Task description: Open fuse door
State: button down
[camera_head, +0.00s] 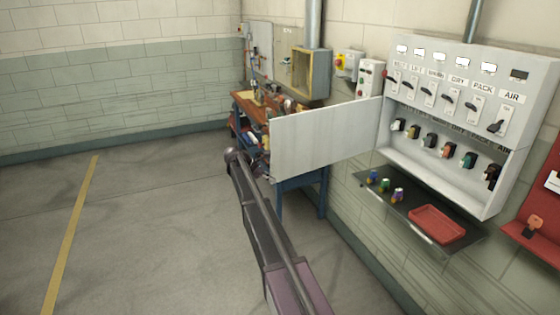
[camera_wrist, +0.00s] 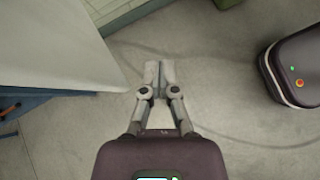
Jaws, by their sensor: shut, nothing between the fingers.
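The fuse door (camera_head: 325,138) is a plain white panel. It stands swung out wide to the left from the grey-white fuse box (camera_head: 455,192) on the right wall. Inside the lower opening, a row of coloured fuses (camera_head: 429,139) shows. In the wrist view the white door (camera_wrist: 48,45) fills the upper left. My gripper (camera_wrist: 158,68) is shut and empty, with its fingers together to the right of the door's edge. A gap of floor shows between them in that view. In the head view my arm reaches up near the door's left end, and the fingers cannot be made out.
A black shelf (camera_head: 406,216) below the fuse box holds small coloured pieces (camera_head: 385,185) and a red tray (camera_head: 437,224). A cluttered workbench (camera_head: 248,106) stands behind the door. A red shelf (camera_head: 538,236) is at the right. The floor at left is clear.

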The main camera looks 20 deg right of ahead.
jog(key=s+a+f+t+y+b, duration=0.2)
jog(key=s+a+f+t+y, duration=0.15)
jog(key=f+t+y, duration=0.65)
jog(key=m+t+y+b, duration=0.2)
jog(key=m+t, duration=0.9)
send_near(277, 156)
jog(key=s+d, duration=0.1)
jog(key=s, duration=0.5)
jog(key=shift+s, duration=0.1)
jog(key=w, duration=0.4)
jog(key=w+a, duration=0.1)
jog(key=w, duration=0.4)
jog(key=w+a, duration=0.1)
jog(key=w, duration=0.4)
